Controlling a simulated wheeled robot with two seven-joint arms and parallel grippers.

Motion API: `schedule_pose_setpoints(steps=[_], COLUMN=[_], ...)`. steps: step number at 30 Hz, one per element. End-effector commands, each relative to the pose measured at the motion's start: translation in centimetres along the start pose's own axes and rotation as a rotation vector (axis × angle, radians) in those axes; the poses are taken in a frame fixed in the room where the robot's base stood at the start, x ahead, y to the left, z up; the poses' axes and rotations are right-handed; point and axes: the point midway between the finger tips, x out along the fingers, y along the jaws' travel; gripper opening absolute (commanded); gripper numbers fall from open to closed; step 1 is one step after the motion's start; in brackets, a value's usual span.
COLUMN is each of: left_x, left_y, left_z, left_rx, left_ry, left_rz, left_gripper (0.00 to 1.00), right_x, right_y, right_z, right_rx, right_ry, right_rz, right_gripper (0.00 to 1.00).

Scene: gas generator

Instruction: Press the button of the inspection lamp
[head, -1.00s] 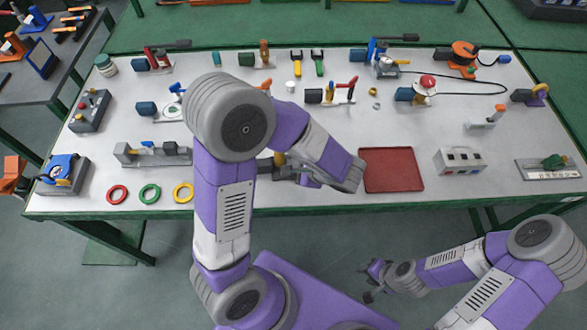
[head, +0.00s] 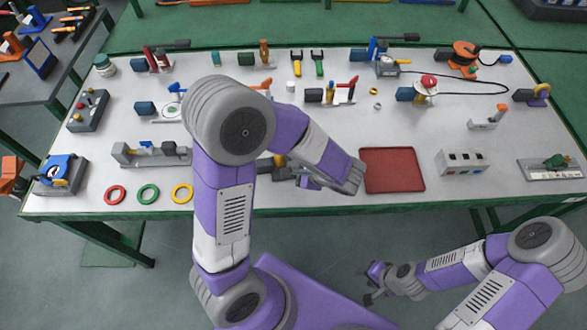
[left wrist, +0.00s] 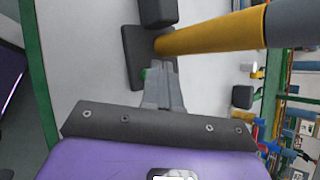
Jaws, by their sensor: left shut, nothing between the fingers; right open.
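What looks like the inspection lamp, a yellow tube with a grey end (left wrist: 215,33), stands on a dark base (left wrist: 133,62) in the left wrist view. In the head view, only a small yellow part of it (head: 279,160) shows beside my left arm. My left gripper (left wrist: 160,68) is shut and empty, its tips over the edge of the dark base, close to the tube. A small green spot, possibly the button, shows beside the tips; I cannot tell whether they touch it. My right gripper (head: 372,283) is open and empty, in front of the table.
A red tray (head: 392,170) lies right of my left wrist, with a grey socket box (head: 462,162) further right. Red (head: 115,195), green (head: 148,194) and yellow (head: 182,193) rings lie near the front edge. Several tools and fixtures stand behind on the white tabletop.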

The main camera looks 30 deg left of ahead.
Motion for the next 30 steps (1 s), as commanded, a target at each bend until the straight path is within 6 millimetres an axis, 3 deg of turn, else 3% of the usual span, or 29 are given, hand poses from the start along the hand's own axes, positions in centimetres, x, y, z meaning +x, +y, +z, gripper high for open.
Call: schedule_pose_setpoints(steps=[13,30], left_x=[0.2,-1.0], left_y=[0.2,-0.7], left_z=[-0.2,0.7], left_rx=[0.000,0.000], left_ry=[0.000,0.000], left_rz=[0.000,0.000], left_gripper=[0.00,0.00], right_x=[0.3,-0.8], right_y=[0.1,-0.3], right_z=[0.0,0.0], right_rx=[0.000,0.000], right_ry=[0.000,0.000], right_rz=[0.000,0.000], right_gripper=[0.43,0.43])
